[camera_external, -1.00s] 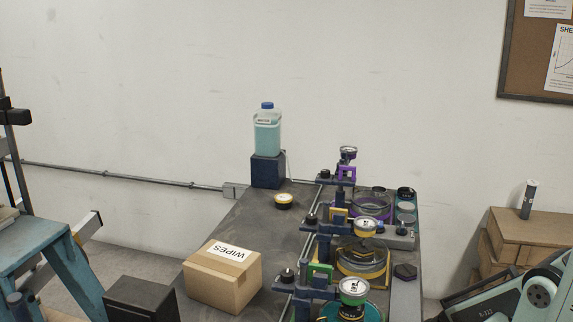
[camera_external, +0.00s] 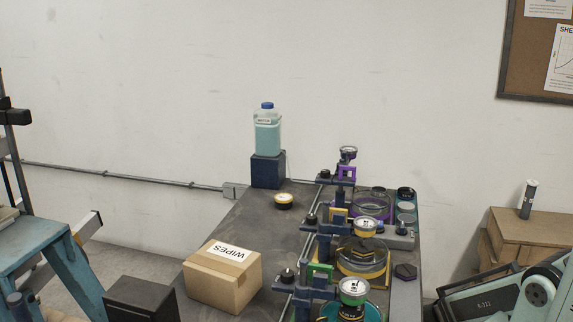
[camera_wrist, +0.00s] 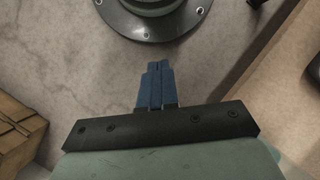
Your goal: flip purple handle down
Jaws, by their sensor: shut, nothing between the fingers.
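The purple handle (camera_external: 347,171) is a small purple bracket on a dark blue post at the far end of the row on the bench. A round gauge sits just above it. A purple ring (camera_external: 371,208) lies beside it on the right. My gripper (camera_wrist: 156,68) shows in the wrist view with its blue fingers together and nothing between them. It points at bare floor, and no handle is in that view. The gripper is out of sight in the external view, where only part of my teal arm shows at the lower right.
Similar stations with a yellow handle (camera_external: 339,216) and a green handle (camera_external: 319,271) stand nearer on the bench (camera_external: 240,230). A wipes box (camera_external: 222,277), a yellow-rimmed disc (camera_external: 283,200) and a water jug (camera_external: 267,133) are left of them. Wooden crates (camera_external: 522,230) stand right.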

